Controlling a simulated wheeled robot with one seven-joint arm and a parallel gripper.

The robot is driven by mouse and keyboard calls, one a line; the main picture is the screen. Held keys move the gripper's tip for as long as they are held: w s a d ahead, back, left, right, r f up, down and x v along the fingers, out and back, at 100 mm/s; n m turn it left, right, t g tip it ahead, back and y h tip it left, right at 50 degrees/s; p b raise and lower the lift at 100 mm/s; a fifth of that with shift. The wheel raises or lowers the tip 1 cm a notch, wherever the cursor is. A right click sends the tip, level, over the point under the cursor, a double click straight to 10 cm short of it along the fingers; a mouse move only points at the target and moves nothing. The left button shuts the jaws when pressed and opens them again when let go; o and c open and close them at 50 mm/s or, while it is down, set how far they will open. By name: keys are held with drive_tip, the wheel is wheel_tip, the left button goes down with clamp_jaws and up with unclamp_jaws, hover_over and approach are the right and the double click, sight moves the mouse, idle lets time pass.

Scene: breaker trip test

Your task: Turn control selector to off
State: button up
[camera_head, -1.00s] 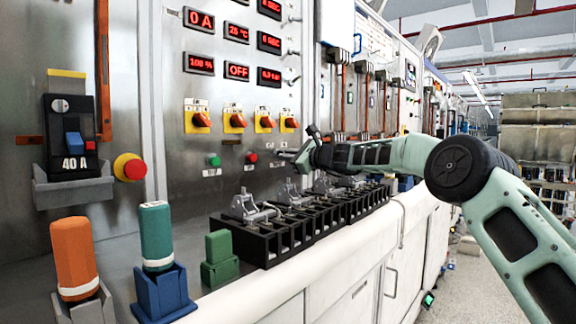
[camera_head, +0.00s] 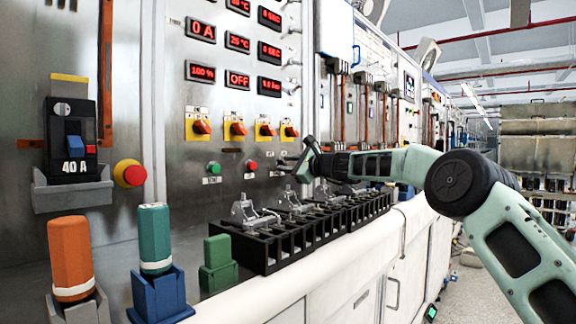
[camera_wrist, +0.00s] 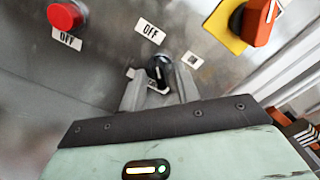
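The control selector is a small black knob (camera_wrist: 158,70) on the metal panel in the wrist view, with a small white label partly hidden beside it. Whether the fingers touch the knob is unclear. In the head view my gripper (camera_head: 293,162) is at the panel, right of the red push button (camera_head: 252,165), and the selector cannot be made out there.
A red button (camera_wrist: 66,14) and an orange rotary switch on a yellow plate (camera_wrist: 258,22) flank the knob in the wrist view. Below my gripper, a black terminal row (camera_head: 315,235) with metal clamps stands on the white counter. A green button (camera_head: 213,168) sits farther left.

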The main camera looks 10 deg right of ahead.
drive_tip(key=shift+s+f, duration=0.1)
drive_tip(key=shift+s+d+b, duration=0.25)
drive_tip(key=shift+d+b, duration=0.05)
drive_tip(key=shift+b, duration=0.05)
drive_tip(key=b+v, duration=0.4)
drive_tip(key=v, duration=1.2)
drive_tip(key=shift+s+d+b, duration=0.1)
drive_tip(key=shift+s+b, duration=0.2)
drive_tip(key=shift+b, duration=0.05)
